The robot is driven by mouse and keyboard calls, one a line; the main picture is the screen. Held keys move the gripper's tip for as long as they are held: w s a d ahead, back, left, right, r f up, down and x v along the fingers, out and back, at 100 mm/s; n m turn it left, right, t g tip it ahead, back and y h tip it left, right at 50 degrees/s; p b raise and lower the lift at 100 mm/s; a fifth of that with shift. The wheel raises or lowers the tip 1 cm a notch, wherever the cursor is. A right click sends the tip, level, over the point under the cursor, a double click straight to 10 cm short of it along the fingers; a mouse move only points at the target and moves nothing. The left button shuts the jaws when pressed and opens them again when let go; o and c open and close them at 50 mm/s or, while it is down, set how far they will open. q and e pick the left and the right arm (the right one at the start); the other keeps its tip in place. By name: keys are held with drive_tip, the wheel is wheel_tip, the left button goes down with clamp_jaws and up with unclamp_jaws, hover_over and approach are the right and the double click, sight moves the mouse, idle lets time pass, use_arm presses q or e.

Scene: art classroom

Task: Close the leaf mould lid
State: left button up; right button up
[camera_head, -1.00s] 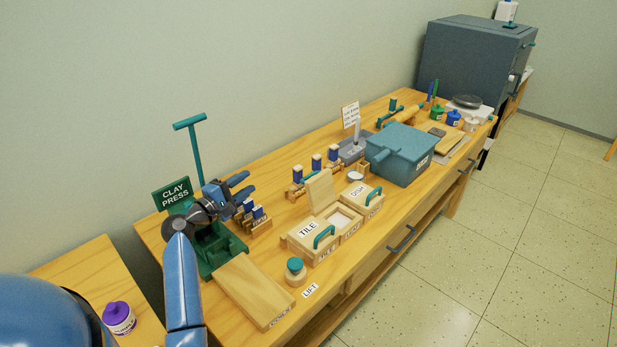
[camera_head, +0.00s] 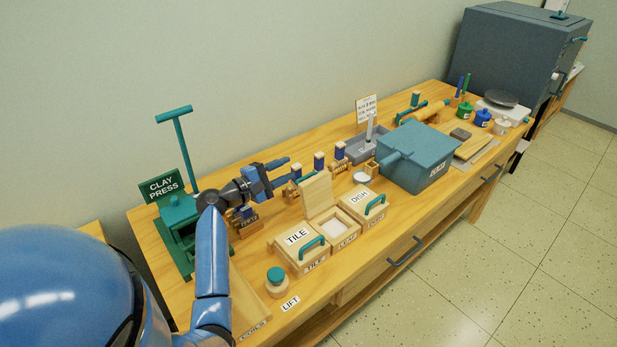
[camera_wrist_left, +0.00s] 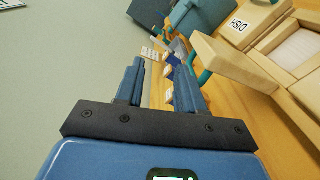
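The leaf mould (camera_head: 346,238) is the middle wooden box of a row of three, open, with a pale inside. Its lid (camera_head: 317,194) stands raised at the back edge. In the left wrist view the lid (camera_wrist_left: 235,60) is at the right, with a teal handle (camera_wrist_left: 206,78) on its outer face. My left gripper (camera_head: 291,170) is behind and left of the raised lid, apart from it. Its two fingers (camera_wrist_left: 162,66) are spread with nothing held between them. My right gripper is not in view.
The closed TILE box (camera_head: 297,240) and DISH box (camera_head: 362,200) flank the leaf mould. Small blue-topped stamps (camera_head: 319,161) stand in racks behind it. The green clay press (camera_head: 178,215) is at the left, a blue-grey bin (camera_head: 418,160) at the right.

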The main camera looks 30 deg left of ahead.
use_arm(q)
approach(303, 178)
drive_tip(key=w, duration=0.3)
drive_tip(key=x, duration=0.6)
drive_tip(key=shift+s+d+f, duration=0.15)
drive_tip(key=shift+d+f, duration=0.2)
drive_tip(key=shift+d, duration=0.1)
drive_tip(key=shift+w+d, duration=0.3)
drive_tip(key=shift+w, duration=0.4)
drive_tip(key=shift+c, duration=0.3)
drive_tip(key=shift+r, duration=0.1)
clamp_jaws()
